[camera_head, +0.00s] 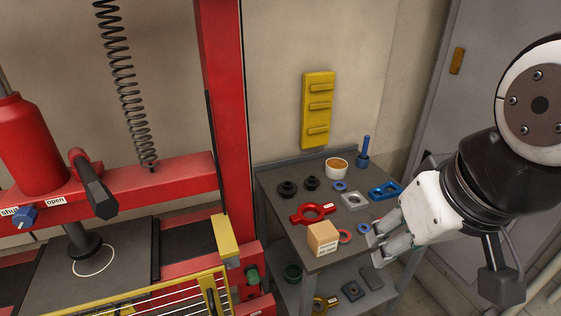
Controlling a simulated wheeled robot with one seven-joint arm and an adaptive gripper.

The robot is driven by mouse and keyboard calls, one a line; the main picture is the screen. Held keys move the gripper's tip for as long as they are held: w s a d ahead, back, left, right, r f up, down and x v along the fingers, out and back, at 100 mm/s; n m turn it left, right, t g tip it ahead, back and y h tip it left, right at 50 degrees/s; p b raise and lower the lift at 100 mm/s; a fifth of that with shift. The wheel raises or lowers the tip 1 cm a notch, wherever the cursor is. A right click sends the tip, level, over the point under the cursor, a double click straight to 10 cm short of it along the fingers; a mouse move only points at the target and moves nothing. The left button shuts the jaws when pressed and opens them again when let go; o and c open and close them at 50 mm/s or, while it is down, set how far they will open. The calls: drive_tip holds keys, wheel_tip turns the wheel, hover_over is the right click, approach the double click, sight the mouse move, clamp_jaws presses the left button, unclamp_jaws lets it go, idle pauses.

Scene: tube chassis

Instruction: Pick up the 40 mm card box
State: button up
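The card box (323,239) is a small tan cube with a white label on its front face. It stands on the front part of a grey cart's top shelf (290,213). My gripper (375,247) reaches in from the right, to the right of the box and apart from it. Its fingers point left toward the box side and look spread, with nothing seen between them. The red and blue rings lie between the box and my fingers.
A red two-handled part (313,213) lies just behind the box. A red ring (345,236) and a blue ring (364,228) lie right of it. A cup (336,168) and a blue peg (363,150) stand at the back. A red press frame (228,120) rises at left.

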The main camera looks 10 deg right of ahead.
drive_tip(key=o, duration=0.7)
drive_tip(key=shift+w, duration=0.15)
drive_tip(key=shift+o, duration=0.5)
drive_tip(key=w+f+m+g, duration=0.1)
drive_tip(key=w+f+m, duration=0.1)
drive_tip(key=w+m, duration=0.2)
drive_tip(key=w, duration=0.3)
drive_tip(key=shift+g+b, duration=0.3)
drive_tip(key=m+g+h+b, duration=0.2)
drive_tip(key=m+h, duration=0.2)
drive_tip(key=m, duration=0.7)
approach(326, 231)
drive_tip(key=x, duration=0.8)
drive_tip(key=shift+w+d+f, duration=0.1)
drive_tip(key=shift+f, duration=0.2)
drive_tip(key=shift+w+x, duration=0.1)
drive_tip(key=shift+x, duration=1.15)
drive_tip(key=shift+w+x, duration=0.15)
drive_tip(key=shift+x, duration=1.1)
